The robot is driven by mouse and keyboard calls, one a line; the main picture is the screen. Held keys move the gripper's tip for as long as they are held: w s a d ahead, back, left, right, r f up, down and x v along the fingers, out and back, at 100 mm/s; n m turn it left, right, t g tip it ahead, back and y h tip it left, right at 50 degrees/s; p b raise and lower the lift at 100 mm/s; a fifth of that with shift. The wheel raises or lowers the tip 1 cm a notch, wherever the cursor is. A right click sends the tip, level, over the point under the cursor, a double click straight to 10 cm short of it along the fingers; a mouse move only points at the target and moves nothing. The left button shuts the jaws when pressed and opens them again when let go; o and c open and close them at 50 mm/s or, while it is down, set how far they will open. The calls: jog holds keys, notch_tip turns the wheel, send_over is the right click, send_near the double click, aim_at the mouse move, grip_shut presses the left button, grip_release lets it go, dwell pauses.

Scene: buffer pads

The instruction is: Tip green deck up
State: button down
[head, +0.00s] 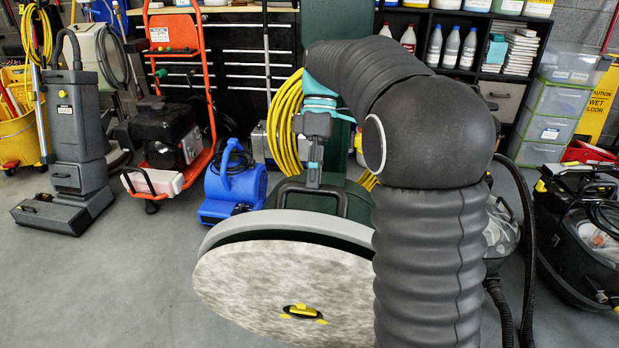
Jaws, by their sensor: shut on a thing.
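The green deck (352,206) of the floor buffer stands tipped up in the middle of the head view. Its grey rim (285,221) and the round mottled off-white pad (260,275) face me. A yellow and black centre clip (302,312) sits on the pad. My gripper (313,183) points down behind the top of the rim and is shut on the black loop handle (346,204) of the deck. My arm hides the right side of the pad and deck. The pad's lower edge is cut off by the frame.
A blue blower (235,185), an orange-framed machine (170,120) and a grey upright scrubber (77,140) stand at left. A black machine (580,230) stands at right. Shelves with bottles (450,45) line the back. The grey floor (110,280) at lower left is clear.

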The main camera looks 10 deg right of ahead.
jog(key=shift+w+r, duration=0.15)
jog(key=shift+w, duration=0.1)
dwell(0.4)
jog(key=c, duration=1)
grip_release()
jog(key=shift+o, duration=0.2)
